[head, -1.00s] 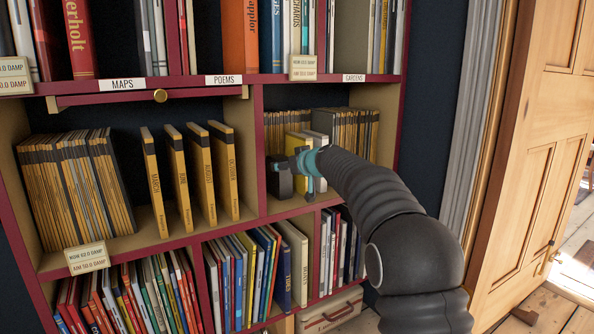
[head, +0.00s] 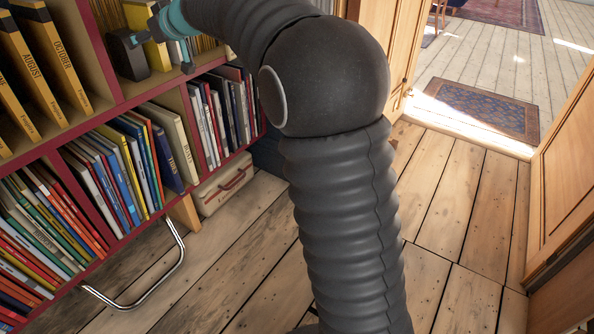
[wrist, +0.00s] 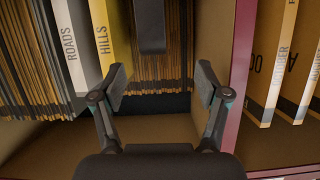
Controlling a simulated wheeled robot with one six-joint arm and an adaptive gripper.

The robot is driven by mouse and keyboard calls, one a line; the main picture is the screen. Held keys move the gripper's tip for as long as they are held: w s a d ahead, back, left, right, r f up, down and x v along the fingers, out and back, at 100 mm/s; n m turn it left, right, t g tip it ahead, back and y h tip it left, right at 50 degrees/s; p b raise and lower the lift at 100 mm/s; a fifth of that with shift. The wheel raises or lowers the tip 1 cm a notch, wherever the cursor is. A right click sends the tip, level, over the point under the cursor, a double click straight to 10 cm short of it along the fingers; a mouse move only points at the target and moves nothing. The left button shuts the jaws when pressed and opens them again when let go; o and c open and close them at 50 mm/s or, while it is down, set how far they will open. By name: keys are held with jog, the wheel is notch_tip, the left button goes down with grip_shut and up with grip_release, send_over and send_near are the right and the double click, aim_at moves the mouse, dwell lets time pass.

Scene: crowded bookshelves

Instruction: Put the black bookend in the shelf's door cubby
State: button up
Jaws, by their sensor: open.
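The black bookend (head: 128,56) stands in the middle-row cubby at the upper left of the head view, beside a yellow book. In the upside-down wrist view, a dark upright piece that looks like the bookend (wrist: 151,28) comes down from the top edge, in front of a row of magazines. My gripper (wrist: 161,86) is open and empty. Its two fingers point into the cubby, and the dark piece lies ahead, between their lines. I cannot tell whether they touch it. In the head view, my arm partly hides the gripper. I cannot make out the door cubby now.
A red-edged divider (wrist: 238,75) stands close beside one finger, with tilted magazines beyond it. The ROADS (wrist: 70,45) and HILLS (wrist: 102,35) spines are close on the other side. A white case (head: 222,188) sits below the shelf. Wooden floor to the right is clear.

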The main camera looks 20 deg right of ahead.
jog(key=s+d+f+m+g+h, duration=0.1)
jog(key=s+d+f+g+h, duration=0.2)
jog(key=s, duration=1)
jog(key=s+d+f+m, duration=0.2)
jog(key=s+d, duration=0.4)
jog(key=s, duration=0.6)
jog(key=s+d+f+m+g+h, duration=0.1)
jog(key=s+d+f, duration=0.2)
jog(key=s, duration=0.4)
jog(key=s+d+f+m+g+h, duration=0.1)
jog(key=s+d+f+h, duration=0.1)
jog(key=s+f, duration=0.4)
jog(key=s+d+f+m+h, duration=0.1)
jog(key=s+d+f, duration=0.3)
jog(key=s, duration=0.5)
jog(key=shift+s+d+f+m+g+h, duration=0.25)
jog(key=shift+s+f+m+g+h, duration=0.05)
jog(key=shift+f+g+h, duration=0.15)
